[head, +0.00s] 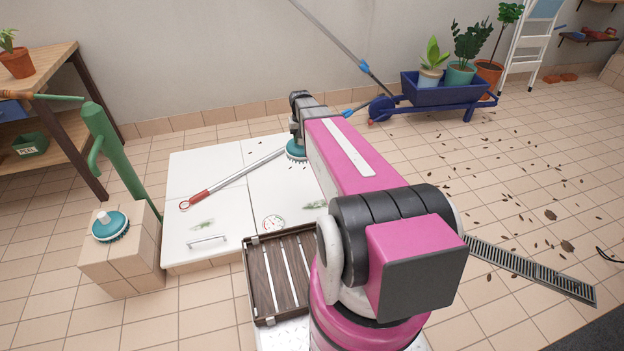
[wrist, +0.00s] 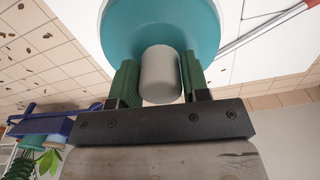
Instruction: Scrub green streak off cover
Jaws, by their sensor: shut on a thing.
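The white cover (head: 200,175) lies low on the floor area, split into left and right panels. One green streak (head: 203,224) is on the left panel above a metal handle; another green streak (head: 315,204) is on the right panel, close to my arm. My gripper (wrist: 159,80) is shut on the pale knob of a teal round scrub brush (wrist: 117,22). In the head view the held brush (head: 296,152) is over the far part of the right panel, bristles down. I cannot tell whether it touches the panel. My arm hides part of the right panel.
A red-handled pole (head: 235,178) lies across the cover. A dial gauge (head: 273,223) sits near its front edge. A slatted wooden tray (head: 278,275) is in front. A blue planter cart (head: 445,93) stands behind right.

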